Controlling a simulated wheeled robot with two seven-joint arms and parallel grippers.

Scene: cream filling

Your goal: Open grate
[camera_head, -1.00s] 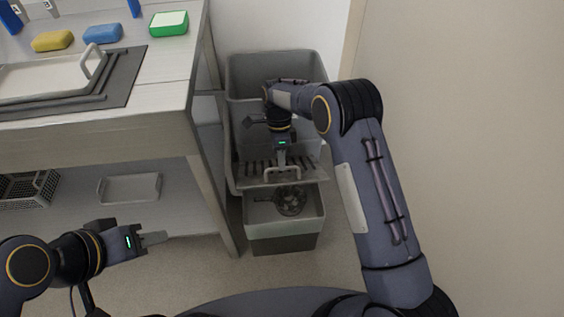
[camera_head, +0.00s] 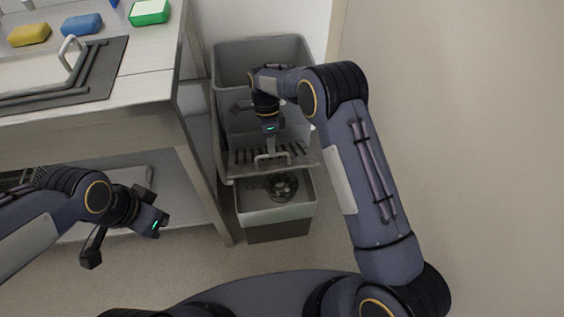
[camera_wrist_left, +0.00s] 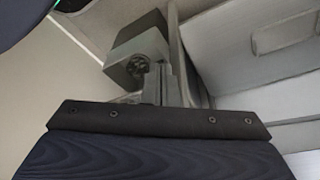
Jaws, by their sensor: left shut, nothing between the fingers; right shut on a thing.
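The grate (camera_head: 298,153) is a grey slotted plate with a looped handle (camera_head: 287,160), lying across the grey bin unit in the head view. My right gripper (camera_head: 271,149) points down from above and is shut on the handle. The grate looks roughly level, and I cannot tell whether it is lifted. My left gripper (camera_head: 156,223) is to the left, in front of the table and well apart from the grate. Its fingers hardly show there; in the left wrist view its fingers (camera_wrist_left: 160,84) are together and empty.
A lower grey container (camera_head: 305,205) with a dark round strainer (camera_head: 283,185) stands in front of the grate. The taller bin (camera_head: 295,45) is behind. A metal table (camera_head: 150,88) with sponges and a tray is at the left, a plain wall at the right.

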